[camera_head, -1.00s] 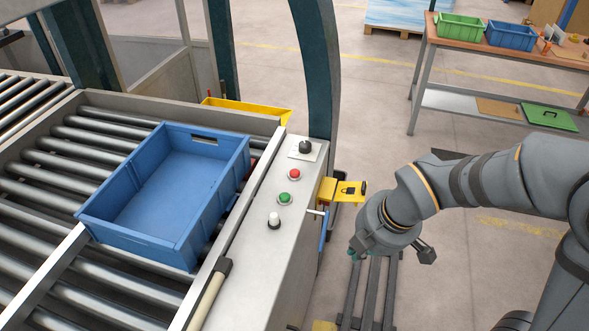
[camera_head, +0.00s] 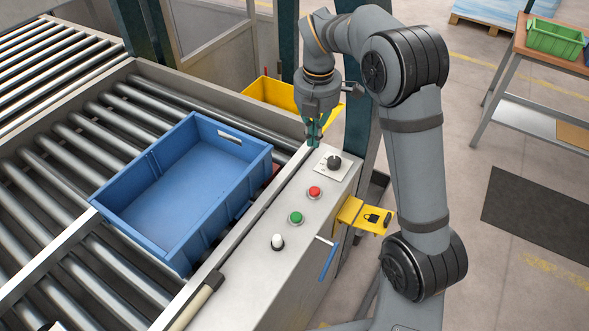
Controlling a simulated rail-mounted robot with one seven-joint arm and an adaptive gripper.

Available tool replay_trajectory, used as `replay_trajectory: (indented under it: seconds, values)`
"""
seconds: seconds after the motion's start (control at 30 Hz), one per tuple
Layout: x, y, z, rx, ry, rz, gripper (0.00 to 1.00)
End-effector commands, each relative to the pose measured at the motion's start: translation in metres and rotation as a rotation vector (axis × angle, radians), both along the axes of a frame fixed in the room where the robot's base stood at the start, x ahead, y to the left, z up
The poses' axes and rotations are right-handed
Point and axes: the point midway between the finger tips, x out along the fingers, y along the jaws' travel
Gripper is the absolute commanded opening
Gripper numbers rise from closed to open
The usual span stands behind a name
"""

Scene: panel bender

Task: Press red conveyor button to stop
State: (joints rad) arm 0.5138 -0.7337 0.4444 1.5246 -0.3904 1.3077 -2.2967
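The red button (camera_head: 314,192) sits on the sloping grey control panel (camera_head: 262,287) beside the conveyor. A green button (camera_head: 295,218) and a white button (camera_head: 277,241) are nearer on the same panel, and a black rotary knob (camera_head: 334,161) is beyond the red one. My gripper (camera_head: 314,142) points down near the far end of the panel, behind and above the knob as seen here. It is apart from the red button. Its fingers look close together, but they are too small to tell whether they are shut. I see nothing held in them.
A blue crate (camera_head: 262,160) stands on the conveyor rollers (camera_head: 85,168) left of the panel. A yellow lockout bracket (camera_head: 362,214) and a blue handle (camera_head: 327,262) stick out on the panel's right side. A yellow bin (camera_head: 271,91) and dark machine posts are behind.

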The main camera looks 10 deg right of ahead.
Motion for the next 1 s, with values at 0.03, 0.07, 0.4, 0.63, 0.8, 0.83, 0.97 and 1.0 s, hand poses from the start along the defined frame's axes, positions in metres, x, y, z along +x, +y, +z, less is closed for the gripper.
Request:
replay_trajectory:
  seconds: [0.03, 0.07, 0.4, 0.63, 0.8, 0.83, 0.97, 1.0]
  values:
    - [-0.008, 0.001, -0.001, -0.002, 0.029, 0.059, 0.00]
    - [-0.012, 0.001, -0.001, -0.002, 0.042, 0.094, 0.00]
    - [-0.019, 0.002, -0.001, 0.000, 0.068, 0.268, 0.00]
    - [-0.019, 0.002, -0.001, 0.000, 0.067, 0.267, 0.00]
    - [-0.020, 0.002, -0.009, -0.001, 0.070, 0.268, 0.00]
    - [-0.020, 0.002, -0.013, -0.002, 0.069, 0.268, 0.00]
    - [-0.021, 0.002, -0.033, 0.000, 0.072, 0.267, 0.00]
    - [-0.021, 0.002, -0.042, -0.002, 0.074, 0.267, 0.00]
